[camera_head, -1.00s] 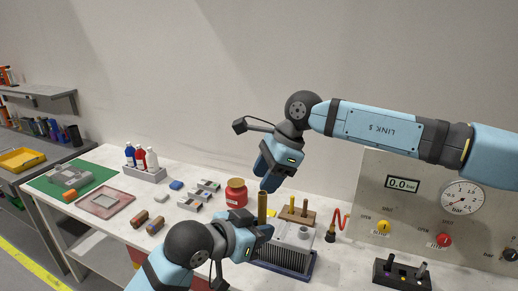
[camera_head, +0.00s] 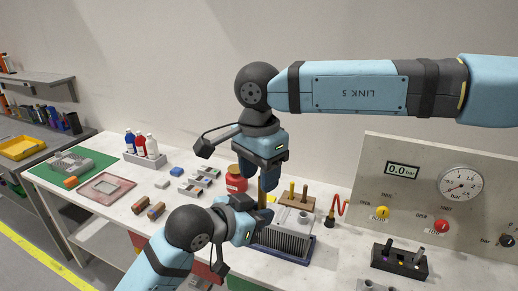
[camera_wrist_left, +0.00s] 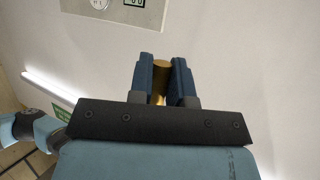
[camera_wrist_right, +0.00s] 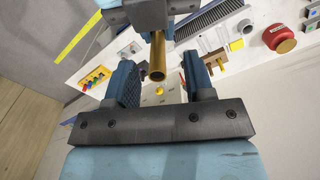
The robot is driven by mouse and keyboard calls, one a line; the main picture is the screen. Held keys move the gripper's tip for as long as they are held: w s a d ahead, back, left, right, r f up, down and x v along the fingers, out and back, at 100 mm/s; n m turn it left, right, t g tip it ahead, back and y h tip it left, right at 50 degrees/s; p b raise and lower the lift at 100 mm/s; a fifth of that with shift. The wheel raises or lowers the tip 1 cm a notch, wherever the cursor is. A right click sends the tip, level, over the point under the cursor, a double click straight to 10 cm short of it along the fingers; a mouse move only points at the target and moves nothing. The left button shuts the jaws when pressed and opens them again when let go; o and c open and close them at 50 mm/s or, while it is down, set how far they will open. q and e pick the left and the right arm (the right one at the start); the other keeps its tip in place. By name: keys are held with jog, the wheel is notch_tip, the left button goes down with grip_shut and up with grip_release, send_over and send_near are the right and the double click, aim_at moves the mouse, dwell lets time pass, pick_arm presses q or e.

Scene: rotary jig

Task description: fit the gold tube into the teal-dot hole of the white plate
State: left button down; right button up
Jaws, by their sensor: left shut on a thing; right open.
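The gold tube (camera_head: 262,190) stands upright in my left gripper (camera_head: 261,212), which is shut on it; the left wrist view also shows the tube (camera_wrist_left: 161,70) between the two fingers. My right gripper (camera_head: 262,180) is directly above, pointing down and open. In the right wrist view the tube's free end (camera_wrist_right: 157,72) lies between the parted right fingers, with space on both sides; I cannot tell whether either finger touches it. I cannot pick out the white plate or a teal-dot hole for certain in any view.
A finned grey block (camera_head: 283,240) sits just right of my left gripper. Behind it is a brown rack (camera_head: 297,203) with upright pegs. A red jar (camera_head: 236,180) stands left of my right gripper. The gauge panel (camera_head: 430,200) and a black switch box (camera_head: 399,262) are at right.

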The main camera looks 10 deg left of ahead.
aim_at(262, 199)
jog(key=shift+f, duration=2)
jog(key=shift+c, duration=0.5)
grip_shut()
pick_arm(q)
jog(key=c, duration=1)
grip_release()
